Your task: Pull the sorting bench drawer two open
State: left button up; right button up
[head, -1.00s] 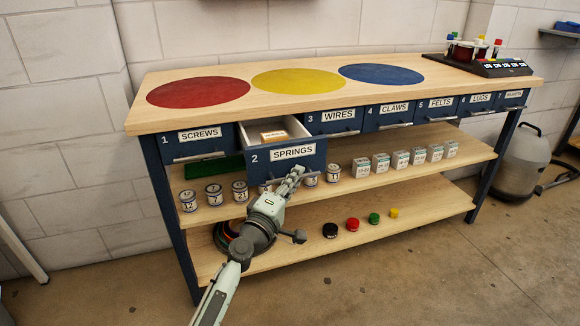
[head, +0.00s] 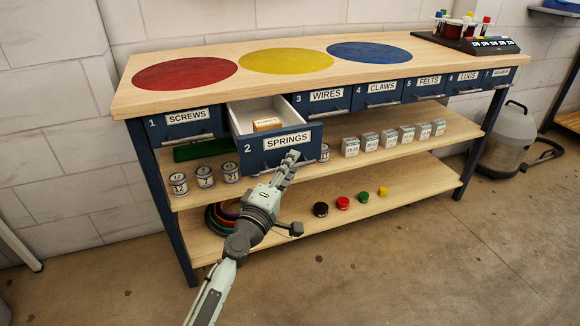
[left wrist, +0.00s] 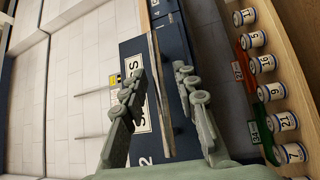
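The blue drawer two (head: 282,155), labelled SPRINGS, stands well out from the bench, and its white inside shows. A small orange-and-white labelled box (head: 267,124) lies in it. My left gripper (head: 291,160) is at the drawer's front, by its handle. In the left wrist view the drawer front (left wrist: 134,62) and the long handle bar (left wrist: 160,95) show between the two fingers of my left gripper (left wrist: 158,90). The fingers are apart, with gaps visible on both sides of the bar. Whether any part touches the bar is hard to tell. My right gripper is not in view.
The bench top (head: 300,85) bears red, yellow and blue discs and a rack (head: 470,40). Closed drawers, such as SCREWS (head: 187,128) and WIRES (head: 325,103), flank drawer two. Cans (head: 204,177) and boxes (head: 388,139) stand on the shelf below. The floor in front is clear.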

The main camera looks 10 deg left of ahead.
pick_arm(q)
jog(key=v, duration=1.2)
dwell(0.4)
